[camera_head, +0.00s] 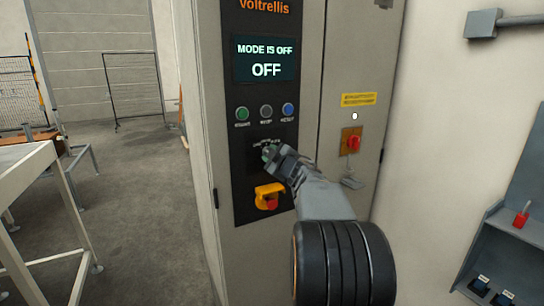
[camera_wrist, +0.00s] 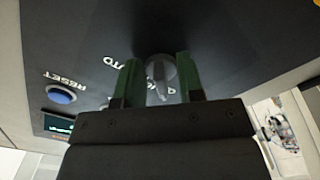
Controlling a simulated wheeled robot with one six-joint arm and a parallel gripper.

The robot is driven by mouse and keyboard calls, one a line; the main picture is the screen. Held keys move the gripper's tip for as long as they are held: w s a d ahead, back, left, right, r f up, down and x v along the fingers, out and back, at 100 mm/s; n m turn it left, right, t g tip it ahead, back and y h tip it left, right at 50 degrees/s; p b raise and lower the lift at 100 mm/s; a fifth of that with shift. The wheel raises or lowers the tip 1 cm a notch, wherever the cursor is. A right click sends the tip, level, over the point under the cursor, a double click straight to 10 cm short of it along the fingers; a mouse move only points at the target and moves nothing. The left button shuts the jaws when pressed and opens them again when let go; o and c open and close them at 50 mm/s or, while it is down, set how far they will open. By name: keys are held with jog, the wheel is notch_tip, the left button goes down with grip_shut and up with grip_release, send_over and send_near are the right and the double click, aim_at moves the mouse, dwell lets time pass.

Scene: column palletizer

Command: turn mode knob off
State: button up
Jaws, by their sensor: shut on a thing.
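The control cabinet's dark panel (camera_head: 232,152) faces me, and its screen (camera_head: 265,59) reads "MODE IS OFF" and "OFF". In the wrist view the grey mode knob (camera_wrist: 161,76) sits between the two green-padded fingers of my gripper (camera_wrist: 160,82), which are shut on it. In the head view my gripper (camera_head: 270,153) is at the panel below the row of buttons and hides the knob. The labels around the knob are partly covered, with "AUTO" visible in the wrist view.
A green button (camera_head: 242,113), a grey button (camera_head: 266,111) and a blue button (camera_head: 288,110) sit just above my gripper. A red emergency stop with a yellow shroud (camera_head: 268,195) is just below. A red switch (camera_head: 352,142) is at right. Floor at left is open beside a table (camera_head: 28,172).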

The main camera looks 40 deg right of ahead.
jog(key=o, duration=0.9)
jog(key=s, duration=0.4)
jog(key=s+a+b, duration=0.1)
jog(key=s, duration=0.4)
jog(key=s+a, duration=0.1)
jog(key=s, duration=0.3)
jog(key=shift+s, duration=0.35)
